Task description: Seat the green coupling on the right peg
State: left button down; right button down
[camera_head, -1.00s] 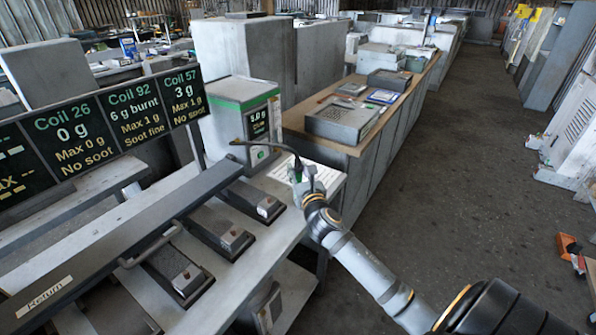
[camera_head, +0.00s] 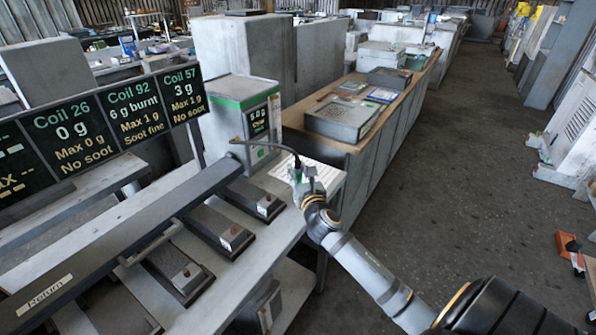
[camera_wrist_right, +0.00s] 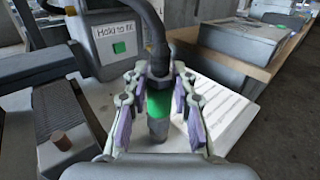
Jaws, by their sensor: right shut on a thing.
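My right gripper (camera_head: 298,181) is shut on the green coupling (camera_wrist_right: 158,103), above the right end of the bench. In the wrist view its fingers (camera_wrist_right: 158,112) stand on both sides of the coupling. The coupling has a green band, a grey metal lower end and a black hose (camera_wrist_right: 155,45) rising from its top. It points downward and looks upright. No peg is clearly visible under it; the gripper and coupling cover that spot. My left gripper is not in view.
A white-green box (camera_head: 232,118) with a "Hold to fit" plate (camera_wrist_right: 117,33) stands behind. Dark blocks with small knobs (camera_head: 268,200) line the bench, beside a long dark bar (camera_head: 120,240) marked "Return". A white lined sheet (camera_wrist_right: 220,110) lies near the gripper.

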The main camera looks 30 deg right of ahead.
jog(key=shift+f+b, duration=0.65)
jog(key=shift+f, duration=0.35)
jog(key=c, duration=1)
grip_release()
jog(key=shift+r, duration=0.1)
jog(key=v, duration=1.2)
